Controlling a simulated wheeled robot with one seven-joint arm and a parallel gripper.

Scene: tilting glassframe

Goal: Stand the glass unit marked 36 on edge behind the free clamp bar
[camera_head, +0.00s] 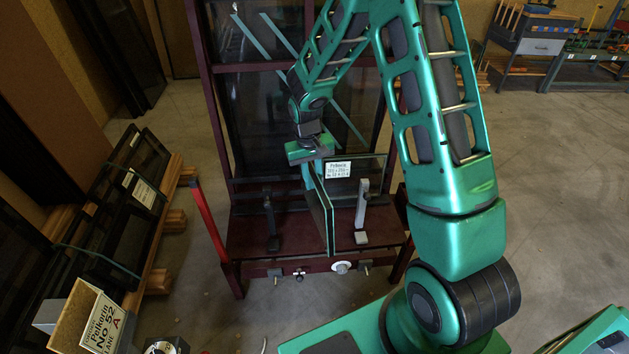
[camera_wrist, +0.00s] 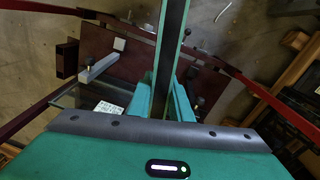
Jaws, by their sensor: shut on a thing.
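My gripper (camera_head: 312,152) is shut on the top of a glass unit (camera_head: 319,212), which hangs upright and nearly edge-on over the dark red frame's ledge (camera_head: 300,240). In the wrist view the unit (camera_wrist: 170,50) runs away between the fingers (camera_wrist: 163,104). Its marking does not show, and I cannot tell whether its lower edge touches the ledge. A light grey clamp bar (camera_head: 361,212) stands right of it, with another labelled glass pane (camera_head: 373,170) behind that bar. A black clamp bar (camera_head: 270,222) stands to the left, with no small pane seen behind it.
The frame's dark back panel (camera_head: 250,120) rises behind, with diagonal strips on it. Red side rails (camera_head: 208,222) flank the ledge. Dark glass units lean on a wooden rack (camera_head: 150,250) at left, by a sign reading No 52 (camera_head: 101,325). Floor right of the frame is clear.

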